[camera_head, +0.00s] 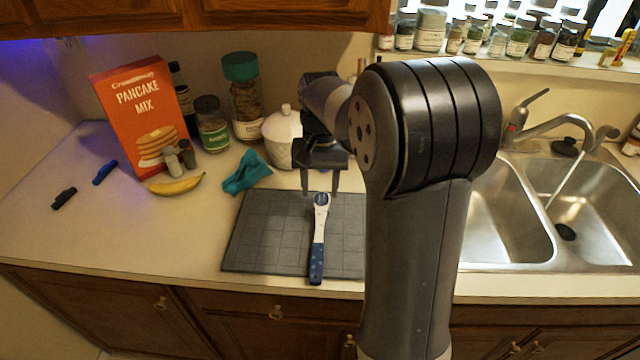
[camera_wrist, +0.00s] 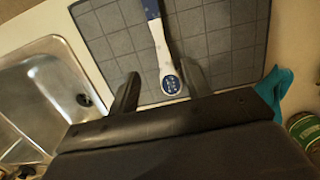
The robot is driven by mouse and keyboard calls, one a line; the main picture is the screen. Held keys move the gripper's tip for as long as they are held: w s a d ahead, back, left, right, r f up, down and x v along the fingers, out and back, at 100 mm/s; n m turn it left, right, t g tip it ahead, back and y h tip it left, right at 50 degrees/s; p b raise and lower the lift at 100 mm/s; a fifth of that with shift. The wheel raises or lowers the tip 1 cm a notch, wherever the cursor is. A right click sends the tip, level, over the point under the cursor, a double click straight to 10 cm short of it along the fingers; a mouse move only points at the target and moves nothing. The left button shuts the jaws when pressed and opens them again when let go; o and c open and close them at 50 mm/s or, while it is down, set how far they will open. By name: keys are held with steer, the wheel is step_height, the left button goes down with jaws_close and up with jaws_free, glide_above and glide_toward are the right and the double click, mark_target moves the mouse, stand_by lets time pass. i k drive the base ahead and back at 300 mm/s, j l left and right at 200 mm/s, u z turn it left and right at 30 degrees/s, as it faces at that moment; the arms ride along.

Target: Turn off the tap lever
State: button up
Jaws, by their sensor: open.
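The tap (camera_head: 558,125) stands behind the double sink at the right in the head view. Its lever (camera_head: 533,99) tilts up to the right above a red mark on the tap body. A thin stream of water (camera_head: 567,180) runs from the spout into the right basin. My gripper (camera_head: 320,190) is open and empty above the dark mat, left of the sink and well apart from the tap. In the wrist view my gripper (camera_wrist: 160,85) has its fingers spread, with the head of a blue-handled tool (camera_wrist: 166,70) showing between them. The tap lever is not clear in the wrist view.
The blue-handled tool (camera_head: 319,235) lies on the dark mat (camera_head: 260,235). A pancake mix box (camera_head: 140,110), jars, a white lidded pot (camera_head: 283,135), a teal cloth (camera_head: 247,172) and a banana (camera_head: 177,186) stand or lie left. My arm hides part of the left basin (camera_head: 500,215).

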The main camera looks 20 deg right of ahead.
mark_target(525, 104)
steer(key=z, duration=1.75)
steer(key=i+l+u, duration=0.1)
steer(key=l, duration=0.35)
steer(key=i+l, duration=0.2)
steer(key=l, duration=0.25)
steer(key=i+l+u, duration=0.15)
steer(key=l, duration=0.25)
